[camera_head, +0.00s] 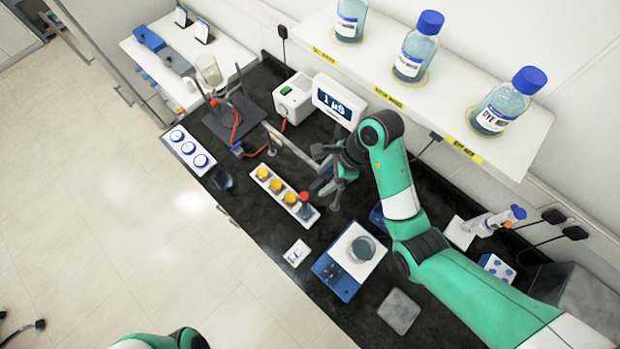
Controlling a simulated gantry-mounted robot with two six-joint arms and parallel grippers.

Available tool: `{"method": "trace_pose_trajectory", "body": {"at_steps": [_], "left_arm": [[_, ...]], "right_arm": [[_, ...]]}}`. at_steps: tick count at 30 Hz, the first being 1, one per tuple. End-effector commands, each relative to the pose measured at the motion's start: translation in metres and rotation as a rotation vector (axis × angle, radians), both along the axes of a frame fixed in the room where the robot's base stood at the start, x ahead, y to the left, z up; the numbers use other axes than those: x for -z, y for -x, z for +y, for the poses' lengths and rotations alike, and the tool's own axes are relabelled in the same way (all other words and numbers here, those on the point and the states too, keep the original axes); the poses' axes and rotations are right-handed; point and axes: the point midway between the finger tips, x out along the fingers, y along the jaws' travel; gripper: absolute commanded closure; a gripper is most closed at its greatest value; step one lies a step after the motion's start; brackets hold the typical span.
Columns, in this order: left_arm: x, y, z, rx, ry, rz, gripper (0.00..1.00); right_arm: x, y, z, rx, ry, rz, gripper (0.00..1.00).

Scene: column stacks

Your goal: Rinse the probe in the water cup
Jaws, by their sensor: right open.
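My right gripper (328,169) is open, in the middle of the bench, beside the meter's arm and behind the row of yellow-topped vials. A thin dark upright piece by its fingers may be the probe; I cannot tell for sure, and no hold on it is clear. A meter (338,104) reading about "1 µS" stands behind the gripper. A round clear cup with grey-blue liquid (362,248) sits on a blue and white device at the front; I cannot tell whether it is the water cup. My left gripper is not in view; only part of my left arm shows at the bottom edge.
A white rack (263,173) holds yellow-topped vials and a red-topped one. A stand (234,118) with red tubing is at the back left. Blue-capped bottles (416,46) line the shelf.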

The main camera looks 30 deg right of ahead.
Motion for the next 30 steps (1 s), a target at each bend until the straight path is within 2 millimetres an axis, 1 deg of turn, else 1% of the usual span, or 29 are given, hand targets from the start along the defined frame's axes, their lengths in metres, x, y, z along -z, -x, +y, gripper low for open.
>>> {"method": "trace_pose_trajectory", "body": {"at_steps": [1, 6, 7, 8, 12, 16, 18, 21, 28, 29, 30], "left_arm": [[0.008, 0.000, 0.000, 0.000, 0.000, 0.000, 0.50], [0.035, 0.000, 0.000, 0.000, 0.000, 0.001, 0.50], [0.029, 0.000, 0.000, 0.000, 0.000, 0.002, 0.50], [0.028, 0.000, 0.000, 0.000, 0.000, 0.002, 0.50], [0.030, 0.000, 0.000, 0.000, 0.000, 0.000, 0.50], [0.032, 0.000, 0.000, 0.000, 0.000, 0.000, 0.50], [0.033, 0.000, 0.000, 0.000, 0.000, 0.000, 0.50], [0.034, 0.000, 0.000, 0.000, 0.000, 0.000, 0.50], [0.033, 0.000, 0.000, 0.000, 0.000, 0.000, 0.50], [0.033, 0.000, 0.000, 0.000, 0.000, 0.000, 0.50], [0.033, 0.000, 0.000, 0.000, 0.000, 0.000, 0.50]], "right_arm": [[0.008, -0.001, 0.002, -0.001, 0.000, 0.000, 0.36], [0.036, -0.006, 0.011, -0.004, -0.001, 0.000, 0.36], [0.037, -0.007, 0.014, -0.003, -0.002, 0.002, 0.36], [0.044, -0.008, 0.016, -0.003, -0.002, 0.004, 0.36], [0.073, -0.014, 0.027, -0.002, -0.002, 0.003, 0.36], [0.093, -0.019, 0.034, -0.002, -0.002, -0.001, 0.36], [0.099, -0.021, 0.036, -0.001, -0.001, -0.002, 0.36], [0.104, -0.022, 0.038, -0.001, -0.001, -0.002, 0.36], [0.104, -0.022, 0.038, -0.001, -0.001, -0.005, 0.36], [0.104, -0.022, 0.038, -0.001, -0.001, -0.005, 0.39], [0.104, -0.022, 0.038, -0.001, -0.001, -0.005, 0.46]]}}
